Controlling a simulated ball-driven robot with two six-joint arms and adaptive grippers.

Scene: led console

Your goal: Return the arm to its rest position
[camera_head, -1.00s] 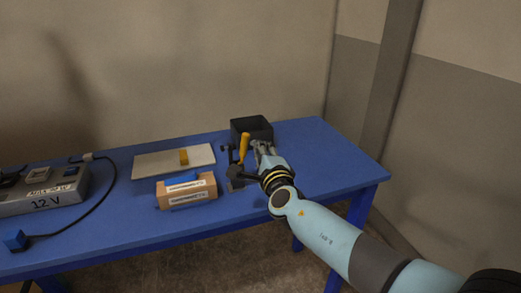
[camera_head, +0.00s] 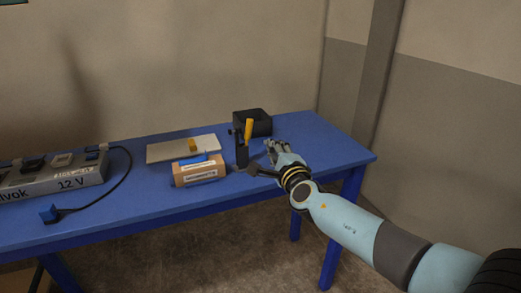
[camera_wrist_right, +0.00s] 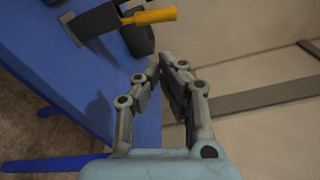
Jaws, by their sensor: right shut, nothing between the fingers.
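My right arm comes in from the lower right in the head view. Its gripper (camera_head: 271,147) is over the right part of the blue table (camera_head: 326,150), just right of a dark stand with a yellow-handled tool (camera_head: 249,129). In the right wrist view the gripper (camera_wrist_right: 167,62) has its fingertips close together with nothing held. The yellow handle (camera_wrist_right: 150,16) and the dark stand (camera_wrist_right: 93,22) show beyond the fingers at the top left there, apart from them. My left gripper is not in view.
A black open bin (camera_head: 252,121) stands behind the tool. A brown box with blue on top (camera_head: 199,175) and a pale board with a yellow block (camera_head: 166,150) lie left of it. The table's right end is clear.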

